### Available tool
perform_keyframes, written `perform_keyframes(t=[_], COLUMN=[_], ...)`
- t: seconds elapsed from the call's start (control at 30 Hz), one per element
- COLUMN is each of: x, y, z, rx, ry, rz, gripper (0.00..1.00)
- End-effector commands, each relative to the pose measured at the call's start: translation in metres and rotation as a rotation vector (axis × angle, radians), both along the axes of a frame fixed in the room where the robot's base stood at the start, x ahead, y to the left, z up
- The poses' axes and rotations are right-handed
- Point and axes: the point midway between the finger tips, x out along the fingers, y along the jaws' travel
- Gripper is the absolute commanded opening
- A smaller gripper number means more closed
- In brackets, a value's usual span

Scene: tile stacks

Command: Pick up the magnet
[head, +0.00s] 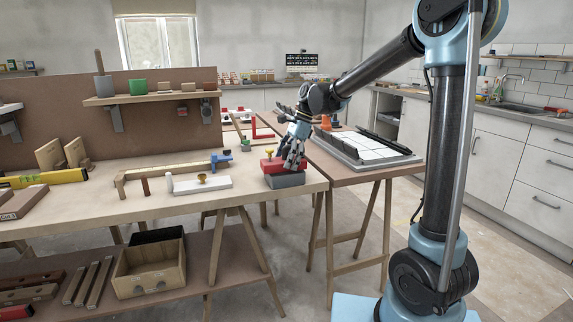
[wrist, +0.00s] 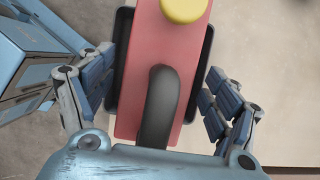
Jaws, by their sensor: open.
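The magnet (head: 269,165) looks like a red block with a yellow knob on top. It sits on a dark grey base (head: 287,181) at the right end of the wooden workbench. In the wrist view the magnet (wrist: 139,75) fills the middle, with a curved black handle (wrist: 159,105) on its top. My gripper (head: 292,158) is over the magnet, pointing down. In the wrist view my gripper (wrist: 157,98) is open, with blue-grey fingers on both sides of the red block and visible gaps to it. The far side of the magnet is hidden.
A second table (head: 345,179) with white tiles (head: 368,147) is on the right. The bench's front right corner is close.

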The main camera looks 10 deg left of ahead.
Motion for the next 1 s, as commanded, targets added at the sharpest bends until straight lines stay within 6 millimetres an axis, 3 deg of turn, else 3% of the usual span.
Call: perform_keyframes(t=[0.07, 0.4, 0.77, 1.0], x=[0.0, 0.0, 0.0, 0.0], y=[0.0, 0.0, 0.0, 0.0], z=[0.0, 0.0, 0.005, 0.031], rx=[0.0, 0.0, 0.001, 0.001], ry=[0.0, 0.0, 0.0, 0.0], rz=[0.0, 0.0, 0.0, 0.0], gripper=[0.77, 0.0, 0.0, 0.0])
